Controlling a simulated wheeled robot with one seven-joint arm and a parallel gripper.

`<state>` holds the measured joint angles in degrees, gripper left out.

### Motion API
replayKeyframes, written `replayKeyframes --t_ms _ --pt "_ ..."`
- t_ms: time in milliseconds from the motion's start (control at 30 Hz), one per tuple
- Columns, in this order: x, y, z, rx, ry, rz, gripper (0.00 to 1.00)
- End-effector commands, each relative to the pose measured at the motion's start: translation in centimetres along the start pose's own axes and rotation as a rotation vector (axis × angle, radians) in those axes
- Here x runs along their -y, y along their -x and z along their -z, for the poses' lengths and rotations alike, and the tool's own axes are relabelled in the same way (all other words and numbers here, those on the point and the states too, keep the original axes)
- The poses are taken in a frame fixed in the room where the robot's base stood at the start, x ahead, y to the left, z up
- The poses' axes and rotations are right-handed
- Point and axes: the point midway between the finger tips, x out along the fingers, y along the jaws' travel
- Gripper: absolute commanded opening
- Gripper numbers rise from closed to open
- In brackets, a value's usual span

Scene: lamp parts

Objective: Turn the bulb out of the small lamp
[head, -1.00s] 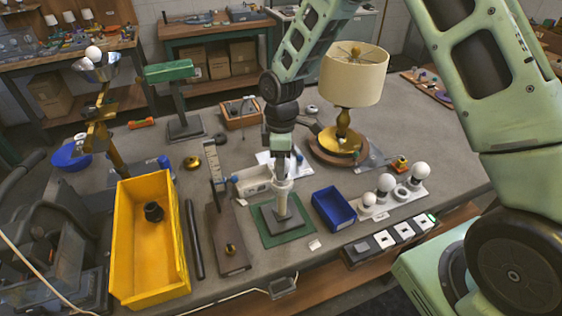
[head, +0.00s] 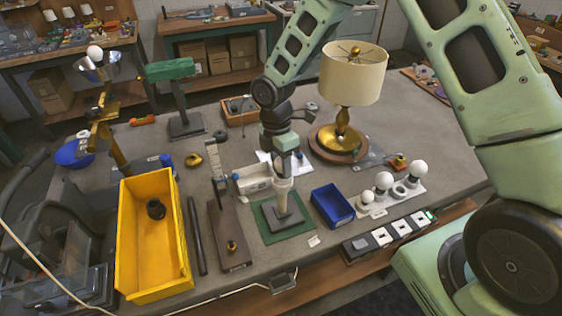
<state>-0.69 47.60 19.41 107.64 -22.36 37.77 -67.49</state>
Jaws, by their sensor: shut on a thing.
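The small lamp (head: 287,211) stands upright on a green mat (head: 272,229) near the middle front of the table, with a grey square foot and a pale stem. My gripper (head: 282,179) points straight down on the lamp's top. It is shut around the bulb there. The fingers hide the bulb, so I cannot see how far it sits in the socket.
A large shaded lamp (head: 353,72) stands close behind on the right. A blue bin (head: 333,206) and a white tray of bulbs (head: 392,197) lie to the right. A brown stand (head: 230,240) and a yellow bin (head: 129,245) lie to the left.

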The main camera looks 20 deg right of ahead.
Motion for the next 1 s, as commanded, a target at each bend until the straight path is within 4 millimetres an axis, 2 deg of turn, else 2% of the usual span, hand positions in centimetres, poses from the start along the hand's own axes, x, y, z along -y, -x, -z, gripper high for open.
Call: replayKeyframes --t_ms 233,700,1000 --pt "0.03 0.13 -0.02 0.006 0.038 0.0 0.21" --pt "0.23 0.2 -0.08 0.085 0.542 0.002 0.21" --pt "0.21 0.05 -0.05 0.092 0.591 0.001 0.21"
